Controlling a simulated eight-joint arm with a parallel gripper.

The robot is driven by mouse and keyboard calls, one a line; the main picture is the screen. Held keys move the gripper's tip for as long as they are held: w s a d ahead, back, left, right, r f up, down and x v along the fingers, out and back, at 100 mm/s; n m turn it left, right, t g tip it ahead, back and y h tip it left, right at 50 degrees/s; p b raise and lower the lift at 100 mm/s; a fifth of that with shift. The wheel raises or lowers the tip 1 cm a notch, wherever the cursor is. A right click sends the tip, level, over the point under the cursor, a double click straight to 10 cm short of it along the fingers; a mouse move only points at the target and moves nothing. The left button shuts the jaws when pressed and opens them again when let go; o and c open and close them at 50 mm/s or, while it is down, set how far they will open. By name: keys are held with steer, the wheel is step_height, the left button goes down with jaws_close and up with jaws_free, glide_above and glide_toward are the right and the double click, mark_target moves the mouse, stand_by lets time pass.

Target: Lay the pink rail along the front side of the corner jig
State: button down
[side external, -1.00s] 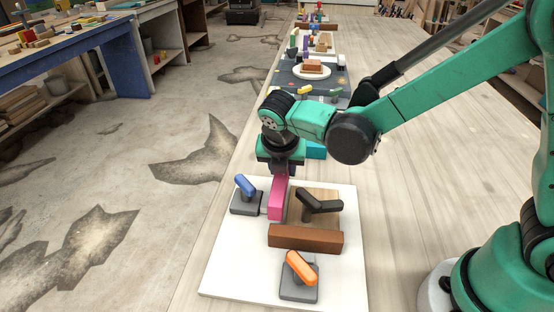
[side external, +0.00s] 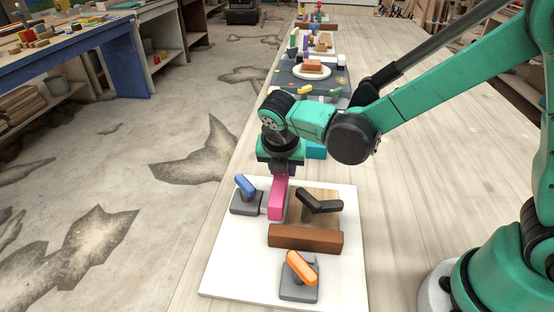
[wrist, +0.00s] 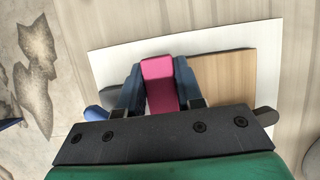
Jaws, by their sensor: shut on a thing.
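The pink rail (side external: 277,201) lies along the left edge of the tan wooden block (side external: 318,193), which looks like the corner jig, on a white board (side external: 232,262). My gripper (side external: 281,180) is above the rail's far part and shut on it. In the wrist view the pink rail (wrist: 159,80) sits between the two fingers of my gripper (wrist: 159,88), with the tan block (wrist: 224,77) close on its right. Whether the rail touches the block or the board is hard to tell. A brown rail (side external: 305,238) lies along the block's near edge.
A blue-handled clamp (side external: 246,197) stands just left of the pink rail. A black-handled clamp (side external: 319,203) is on the tan block. An orange-handled clamp (side external: 300,274) stands on the near part of the board.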

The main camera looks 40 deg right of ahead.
steer(key=shift+f, duration=1.35)
steer(key=shift+r, duration=0.1)
steer(key=shift+r, duration=1)
steer(key=shift+f, duration=1.1)
stand_by(0.7)
steer(key=shift+c, duration=2.4)
jaws_free()
steer(key=shift+d, duration=0.1)
steer(key=shift+s, duration=0.1)
steer(key=shift+v, duration=2.8)
